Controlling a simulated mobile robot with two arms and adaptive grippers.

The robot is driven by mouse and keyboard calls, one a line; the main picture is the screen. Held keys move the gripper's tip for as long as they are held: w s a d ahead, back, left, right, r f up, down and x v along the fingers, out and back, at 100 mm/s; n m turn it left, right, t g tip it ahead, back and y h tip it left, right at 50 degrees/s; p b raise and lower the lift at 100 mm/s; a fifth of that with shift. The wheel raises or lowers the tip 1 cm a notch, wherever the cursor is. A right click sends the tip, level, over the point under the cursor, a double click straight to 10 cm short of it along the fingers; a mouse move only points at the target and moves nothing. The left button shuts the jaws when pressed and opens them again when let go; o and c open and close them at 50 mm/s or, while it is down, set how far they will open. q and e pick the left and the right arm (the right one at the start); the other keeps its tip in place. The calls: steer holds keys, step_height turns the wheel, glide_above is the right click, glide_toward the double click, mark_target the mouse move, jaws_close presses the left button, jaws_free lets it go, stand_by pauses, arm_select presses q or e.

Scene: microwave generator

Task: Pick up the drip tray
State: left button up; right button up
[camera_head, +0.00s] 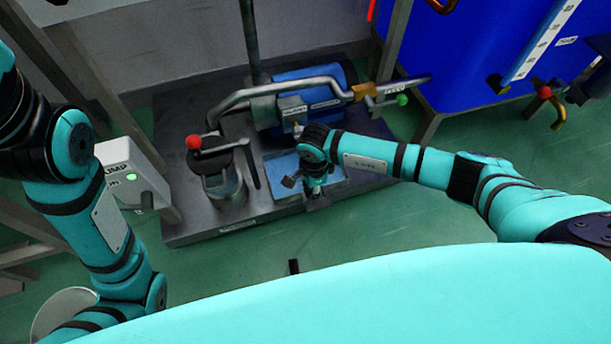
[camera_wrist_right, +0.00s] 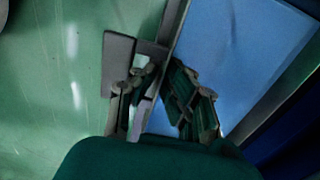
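The drip tray is a shallow metal tray with a blue floor (camera_head: 283,192), set in the near side of the pump's base plate. It fills the upper right of the right wrist view (camera_wrist_right: 245,50), its rim running steeply down through the middle. Contact with the rim is hard to judge. My left arm is at the left; its gripper is out of view.
Behind the tray stand a blue motor (camera_head: 305,95) and grey pipes (camera_head: 262,91). A valve with a red knob (camera_head: 193,142) rises to its left, and a white pump switch box (camera_head: 128,165) further left. A blue tank (camera_head: 480,50) is at the upper right. The green floor in front is mostly clear.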

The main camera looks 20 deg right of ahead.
jaws_close()
steer(key=shift+r, duration=0.25)
stand_by(0.3)
